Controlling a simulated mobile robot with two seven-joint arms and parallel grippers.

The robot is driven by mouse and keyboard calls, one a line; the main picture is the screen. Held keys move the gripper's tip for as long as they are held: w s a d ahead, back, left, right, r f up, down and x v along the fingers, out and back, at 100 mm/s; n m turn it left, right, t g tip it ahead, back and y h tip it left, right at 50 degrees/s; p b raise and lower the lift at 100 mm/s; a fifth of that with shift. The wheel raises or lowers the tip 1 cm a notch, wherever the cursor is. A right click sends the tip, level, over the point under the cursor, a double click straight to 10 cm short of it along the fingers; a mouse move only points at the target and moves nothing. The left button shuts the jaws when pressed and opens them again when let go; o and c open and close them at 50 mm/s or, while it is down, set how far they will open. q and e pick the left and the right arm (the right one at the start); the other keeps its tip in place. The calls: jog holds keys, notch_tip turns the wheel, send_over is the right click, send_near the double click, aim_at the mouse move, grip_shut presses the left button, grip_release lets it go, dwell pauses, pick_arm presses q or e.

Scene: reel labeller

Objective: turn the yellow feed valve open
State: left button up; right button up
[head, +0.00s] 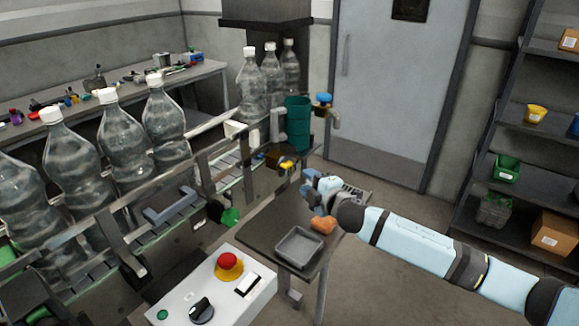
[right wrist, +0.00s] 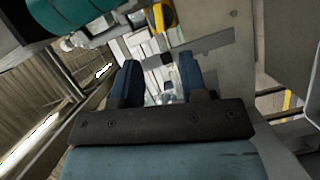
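The yellow feed valve (head: 287,165) is a small yellow handle on the front side of the labeller, below the teal cylinder. It also shows at the top of the right wrist view (right wrist: 162,17), cut off by the edge. My right gripper (head: 306,183) is just right of and below the valve in the head view, apart from it. In the right wrist view its two blue fingers (right wrist: 160,82) stand apart with nothing between them. My left gripper is in neither view.
A teal cylinder (head: 297,122) and a blue-topped tap (head: 323,100) stand above the valve. A side table with a grey tray (head: 299,247) and an orange block (head: 323,224) lies below my right gripper. Clear bottles (head: 119,134) line the conveyor. An emergency-stop box (head: 215,292) is in front.

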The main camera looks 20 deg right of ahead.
aim_at(288, 167)
jog(key=x, duration=0.9)
jog(key=shift+w+a+f+p, duration=0.1)
jog(key=shift+w+p, duration=0.2)
jog(key=shift+p, duration=0.1)
jog(key=shift+c, duration=0.4)
